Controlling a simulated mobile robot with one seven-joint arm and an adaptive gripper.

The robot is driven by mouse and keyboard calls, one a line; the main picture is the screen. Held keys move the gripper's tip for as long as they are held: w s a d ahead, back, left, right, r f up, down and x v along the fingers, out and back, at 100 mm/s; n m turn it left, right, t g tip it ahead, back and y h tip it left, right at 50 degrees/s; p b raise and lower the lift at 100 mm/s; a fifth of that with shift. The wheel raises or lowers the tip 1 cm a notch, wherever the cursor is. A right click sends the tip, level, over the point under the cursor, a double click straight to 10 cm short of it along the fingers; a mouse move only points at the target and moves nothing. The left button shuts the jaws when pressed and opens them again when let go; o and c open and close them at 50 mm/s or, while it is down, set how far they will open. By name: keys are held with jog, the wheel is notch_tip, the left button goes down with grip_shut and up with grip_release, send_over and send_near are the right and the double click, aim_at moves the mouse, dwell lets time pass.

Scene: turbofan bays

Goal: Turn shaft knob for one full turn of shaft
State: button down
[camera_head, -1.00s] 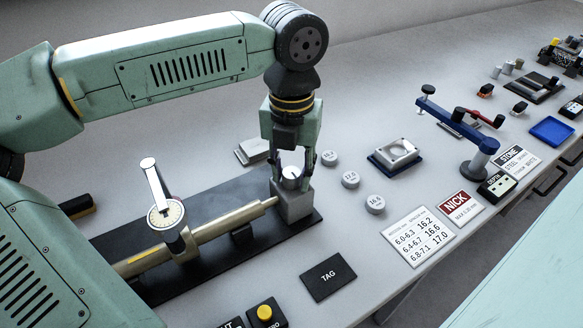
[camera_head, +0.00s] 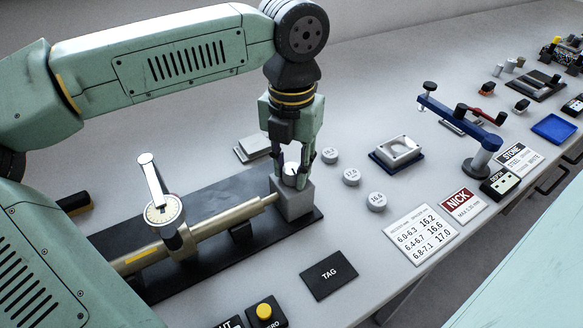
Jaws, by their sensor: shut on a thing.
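The shaft knob (camera_head: 290,169) is a small pale round cap on top of a grey block (camera_head: 295,202) at the right end of the shaft. My gripper (camera_head: 291,181) points down from above with its fingers closed on the knob, which shows partly between them. The metal shaft (camera_head: 222,222) runs left from the block along a black base plate (camera_head: 212,190), with a yellow stripe (camera_head: 143,255) near its left end. A round dial gauge (camera_head: 163,212) with a pale upright arm (camera_head: 150,177) stands over the shaft.
Several grey discs (camera_head: 351,177) sit right of the block. A TAG plate (camera_head: 329,275) and a yellow button box (camera_head: 265,313) lie in front. A blue clamp stand (camera_head: 458,124), a number card (camera_head: 420,234) and a NICK card (camera_head: 457,202) are farther right.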

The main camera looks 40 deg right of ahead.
jog(key=m+b, duration=0.2)
jog(key=m, duration=0.1)
jog(key=shift+f+m, duration=0.15)
jog(key=shift+m, duration=0.15)
jog(key=m+b, duration=0.1)
jog(key=m, duration=0.3)
jog(key=shift+m, duration=0.3)
jog(key=m+b, duration=0.1)
jog(key=m, duration=0.2)
jog(key=shift+m+b, duration=0.3)
jog(key=shift+m, duration=1.9)
jog(key=c, duration=1.2)
grip_release()
jog(key=shift+c, duration=0.2)
jog(key=shift+r, duration=0.25)
